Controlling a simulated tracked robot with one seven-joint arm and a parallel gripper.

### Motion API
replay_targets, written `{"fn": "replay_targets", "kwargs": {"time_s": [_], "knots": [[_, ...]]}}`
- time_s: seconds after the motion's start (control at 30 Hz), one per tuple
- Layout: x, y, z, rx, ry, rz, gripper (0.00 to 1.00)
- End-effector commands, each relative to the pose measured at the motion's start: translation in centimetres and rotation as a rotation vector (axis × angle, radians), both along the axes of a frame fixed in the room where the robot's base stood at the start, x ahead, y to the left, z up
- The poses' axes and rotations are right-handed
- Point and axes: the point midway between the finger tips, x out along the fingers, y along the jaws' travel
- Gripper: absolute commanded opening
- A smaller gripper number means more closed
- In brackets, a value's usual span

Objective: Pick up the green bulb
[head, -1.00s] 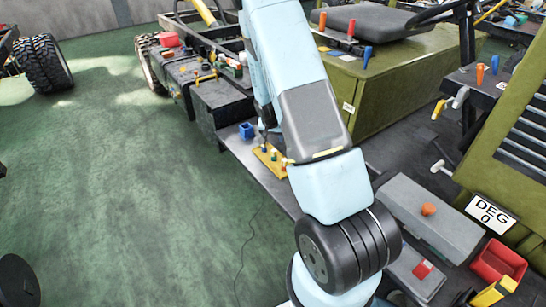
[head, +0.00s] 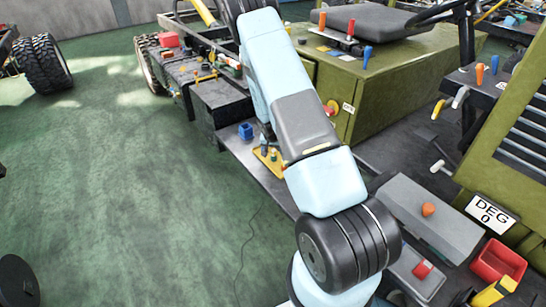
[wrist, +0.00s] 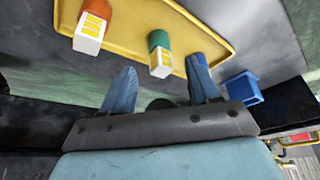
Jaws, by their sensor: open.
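The green bulb (wrist: 160,58) has a green body and a white end with yellow marks. In the wrist view it stands on a yellow plate (wrist: 200,28), in the gap between my fingertips. My gripper (wrist: 161,70) is open, with one blue finger on each side of the bulb and a visible space on the left. I cannot tell if the right finger touches it. In the head view the yellow plate (head: 266,167) lies on a grey shelf, and my arm hides the gripper.
An orange bulb (wrist: 93,24) stands on the plate left of the green one. A blue open box (wrist: 243,88) sits just right of my right finger; it also shows in the head view (head: 246,131). A dark box (head: 217,103) rises behind the shelf.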

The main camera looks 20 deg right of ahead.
Motion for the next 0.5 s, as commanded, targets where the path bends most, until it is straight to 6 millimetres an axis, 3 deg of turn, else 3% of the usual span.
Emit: {"fn": "replay_targets", "kwargs": {"time_s": [0.2, 0.5], "knots": [[0.9, -0.5, -2.4, -0.001, 0.001, 0.001, 0.61], [1.1, -0.6, -3.1, 0.0, 0.0, 0.0, 0.61]]}}
